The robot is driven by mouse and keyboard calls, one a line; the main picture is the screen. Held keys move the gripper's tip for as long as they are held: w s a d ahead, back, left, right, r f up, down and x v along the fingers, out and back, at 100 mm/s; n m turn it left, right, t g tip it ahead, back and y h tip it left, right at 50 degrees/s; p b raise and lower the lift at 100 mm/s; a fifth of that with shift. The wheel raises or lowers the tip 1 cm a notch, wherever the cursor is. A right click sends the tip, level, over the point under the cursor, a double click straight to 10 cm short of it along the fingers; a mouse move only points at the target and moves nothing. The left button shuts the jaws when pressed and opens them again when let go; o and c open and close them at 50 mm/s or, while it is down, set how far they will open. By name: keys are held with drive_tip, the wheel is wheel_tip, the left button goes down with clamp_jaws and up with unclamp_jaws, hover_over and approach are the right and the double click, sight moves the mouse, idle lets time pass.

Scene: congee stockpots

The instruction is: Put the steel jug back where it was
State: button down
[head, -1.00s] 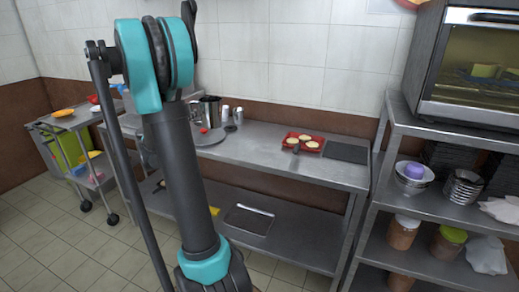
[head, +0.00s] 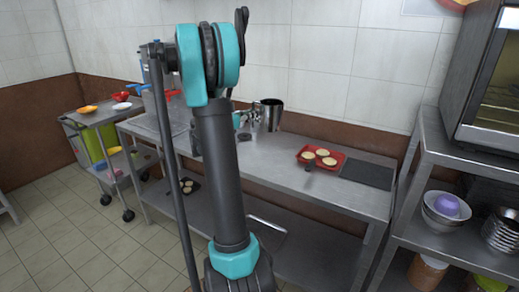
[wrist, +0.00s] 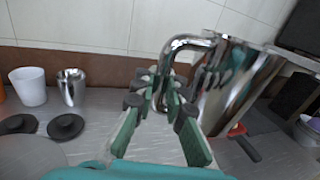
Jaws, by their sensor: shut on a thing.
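The steel jug (head: 268,113) is over the back of the steel bench, left of the red tray. In the wrist view the shiny jug (wrist: 240,88) fills the right side and looks tilted, with its handle toward the left. My gripper (wrist: 165,90) is shut on the jug's handle, its green-padded fingers at the handle. In the head view my arm hides most of my gripper (head: 243,118). The jug's base is partly hidden, so I cannot tell whether it touches the bench.
A red tray (head: 306,159) of round pale pieces and a dark mat (head: 367,172) are at the bench's right. A white cup (wrist: 28,87), a metal cup (wrist: 71,87) and black discs (wrist: 66,126) are left of the jug. A steel shelf (head: 440,150) stands at right.

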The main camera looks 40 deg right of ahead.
wheel_tip(320, 180, down, 15)
drive_tip(key=shift+f, duration=0.1)
idle(0.5)
drive_tip(key=c, duration=1.6)
unclamp_jaws()
drive_tip(key=shift+f, duration=0.1)
drive_tip(key=shift+o, duration=0.2)
